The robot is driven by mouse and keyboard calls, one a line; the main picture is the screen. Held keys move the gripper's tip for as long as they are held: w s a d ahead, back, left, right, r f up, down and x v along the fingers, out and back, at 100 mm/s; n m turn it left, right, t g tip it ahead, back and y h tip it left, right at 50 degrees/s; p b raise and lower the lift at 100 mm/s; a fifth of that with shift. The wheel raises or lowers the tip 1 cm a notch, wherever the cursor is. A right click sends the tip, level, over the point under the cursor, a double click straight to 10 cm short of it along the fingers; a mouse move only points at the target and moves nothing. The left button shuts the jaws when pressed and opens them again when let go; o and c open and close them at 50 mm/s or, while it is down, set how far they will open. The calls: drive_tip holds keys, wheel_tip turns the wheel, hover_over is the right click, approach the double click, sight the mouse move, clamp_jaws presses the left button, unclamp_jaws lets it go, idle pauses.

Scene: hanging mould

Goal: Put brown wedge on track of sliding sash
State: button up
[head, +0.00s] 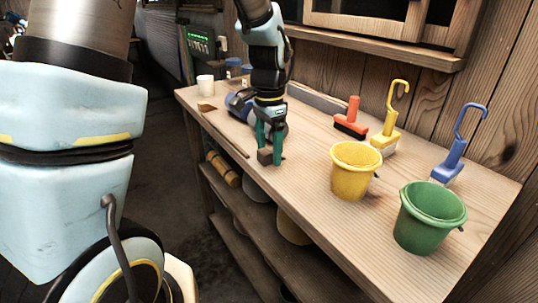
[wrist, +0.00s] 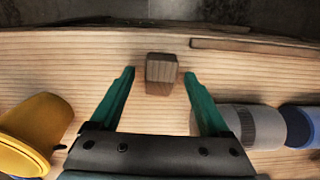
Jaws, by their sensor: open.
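The brown wedge (head: 265,156), a small dark wooden block, rests on the bench top near its front edge. In the wrist view the wedge (wrist: 160,72) lies between my fingertips, with a visible gap on each side. My gripper (head: 269,150) points down over it with its green fingers apart. The wrist view shows both open fingers of my gripper (wrist: 159,75), empty. The sliding sash (head: 385,18) is in the wall above the bench, cut off by the top of the head view. Its track cannot be made out clearly above the sill (head: 400,47).
A yellow bucket (head: 353,172) and a green bucket (head: 428,220) stand right of my gripper. Red, yellow and blue brushes (head: 454,160) stand behind them. A white cup (head: 205,85) is at the far left end. A dark strip (head: 224,133) runs along the front edge.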

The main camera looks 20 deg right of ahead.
clamp_jaws()
idle(0.6)
